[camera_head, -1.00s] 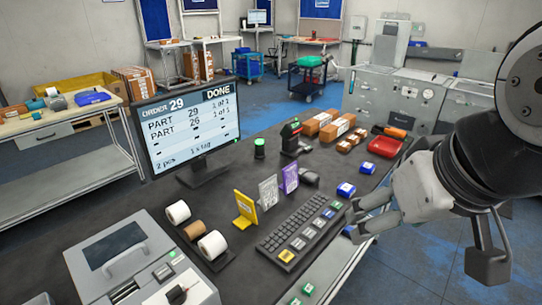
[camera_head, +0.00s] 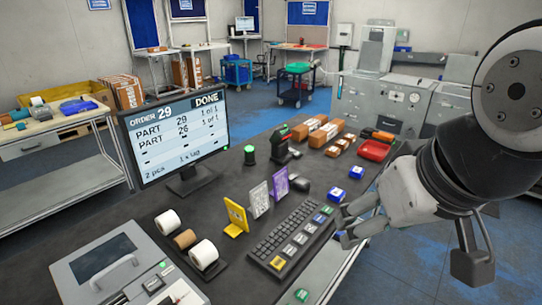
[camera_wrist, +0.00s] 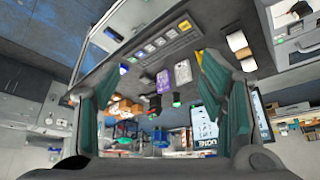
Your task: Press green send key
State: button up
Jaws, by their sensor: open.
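The dark keyboard (camera_head: 293,238) lies along the table's front edge, with a row of large coloured keys. A yellow key (camera_head: 278,263) is at the near end, pale keys run between, and a blue key (camera_head: 319,218) and a small green key (camera_head: 327,210) seem to sit at the far end. My gripper (camera_head: 341,224) is open and empty, just right of that far end; I cannot tell its height above the keys. In the wrist view the keyboard (camera_wrist: 160,46) shows beyond my open fingers (camera_wrist: 160,68), its green end near the left fingertip.
The monitor (camera_head: 175,135) shows order 29 and DONE. A yellow sign (camera_head: 236,217), a grey card and a purple card stand behind the keyboard. Label rolls (camera_head: 203,254) and a grey machine (camera_head: 112,270) are at the left. Blue boxes (camera_head: 336,194) lie behind my gripper.

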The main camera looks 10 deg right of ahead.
grip_shut()
dwell(1.2)
